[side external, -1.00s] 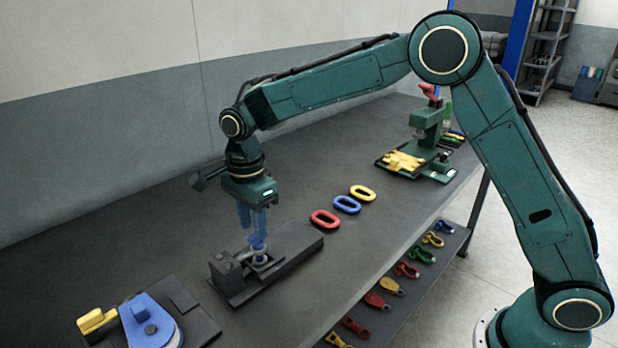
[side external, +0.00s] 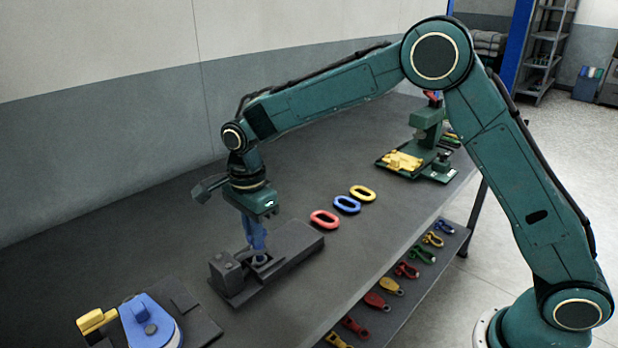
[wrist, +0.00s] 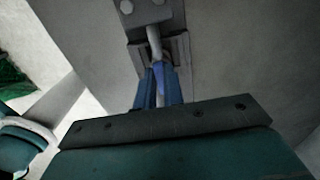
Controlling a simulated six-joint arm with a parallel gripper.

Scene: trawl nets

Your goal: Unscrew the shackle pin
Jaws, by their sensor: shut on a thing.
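My gripper (side external: 256,243) points down at the dark fixture (side external: 290,243) on the bench, its blue fingers shut on the shackle pin. In the wrist view the blue fingers (wrist: 160,88) close on a blue piece of the pin (wrist: 160,76) between them. A grey shackle (side external: 262,261) sits in the fixture just below the fingers and is mostly hidden by them. In the wrist view a grey rod-like part (wrist: 154,42) runs from the fingers to a grey block (wrist: 146,11).
Red (side external: 325,219), blue (side external: 347,204) and yellow (side external: 362,193) links lie to the right. A green press (side external: 428,130) with a yellow piece stands at the back. A blue block (side external: 150,325) on a dark base is front left.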

